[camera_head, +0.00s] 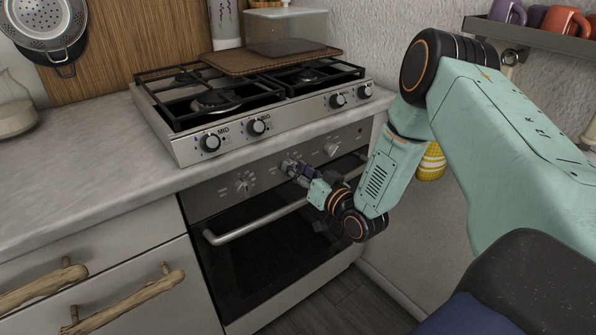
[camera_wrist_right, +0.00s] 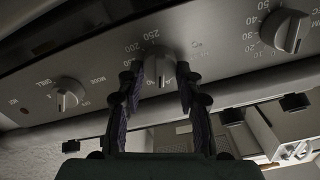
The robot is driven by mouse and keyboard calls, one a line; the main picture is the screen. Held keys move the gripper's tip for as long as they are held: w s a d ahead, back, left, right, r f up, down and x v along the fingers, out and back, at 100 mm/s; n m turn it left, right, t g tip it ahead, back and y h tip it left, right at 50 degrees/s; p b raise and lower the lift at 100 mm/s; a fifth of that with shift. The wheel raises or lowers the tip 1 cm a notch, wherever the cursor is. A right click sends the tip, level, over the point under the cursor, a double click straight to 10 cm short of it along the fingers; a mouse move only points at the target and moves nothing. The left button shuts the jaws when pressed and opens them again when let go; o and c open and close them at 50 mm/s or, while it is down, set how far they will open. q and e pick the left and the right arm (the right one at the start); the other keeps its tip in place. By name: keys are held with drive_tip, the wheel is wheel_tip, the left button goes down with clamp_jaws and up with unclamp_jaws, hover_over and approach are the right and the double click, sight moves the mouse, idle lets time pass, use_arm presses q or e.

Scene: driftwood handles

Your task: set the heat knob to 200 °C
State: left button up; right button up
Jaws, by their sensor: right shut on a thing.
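The heat knob (camera_wrist_right: 159,66) is a light grey knob on the oven's control panel. In the right wrist view it sits between my fingertips, with 250, 200 and °C printed around it. The number its pointer faces cannot be read. My right gripper (camera_head: 297,172) reaches the middle of the panel in the head view and largely covers this knob there. In the wrist view the two dark fingers of the right gripper (camera_wrist_right: 160,80) are shut on the knob's sides. My left gripper is not in view.
A mode knob (camera_wrist_right: 68,95) and a timer knob (camera_wrist_right: 285,30) flank the heat knob. The oven handle (camera_head: 255,221) runs below the panel. A gas hob (camera_head: 250,100) with its own knobs stands above. Driftwood drawer handles (camera_head: 125,303) are at lower left.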

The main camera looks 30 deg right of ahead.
drive_tip(key=m+b, duration=0.1)
drive_tip(key=m, duration=0.2)
drive_tip(key=shift+d+m, duration=0.1)
drive_tip(key=shift+m, duration=0.3)
drive_tip(key=m+b, duration=0.1)
drive_tip(key=m, duration=0.2)
drive_tip(key=shift+f+m, duration=0.1)
drive_tip(key=shift+m, duration=0.2)
drive_tip(key=m+b, duration=0.3)
drive_tip(key=m, duration=0.2)
drive_tip(key=m+b, duration=0.3)
drive_tip(key=m, duration=0.3)
drive_tip(key=m+b, duration=0.3)
drive_tip(key=m, duration=0.3)
drive_tip(key=shift+f, duration=0.35)
drive_tip(key=shift+m, duration=0.3)
drive_tip(key=o, duration=1.1)
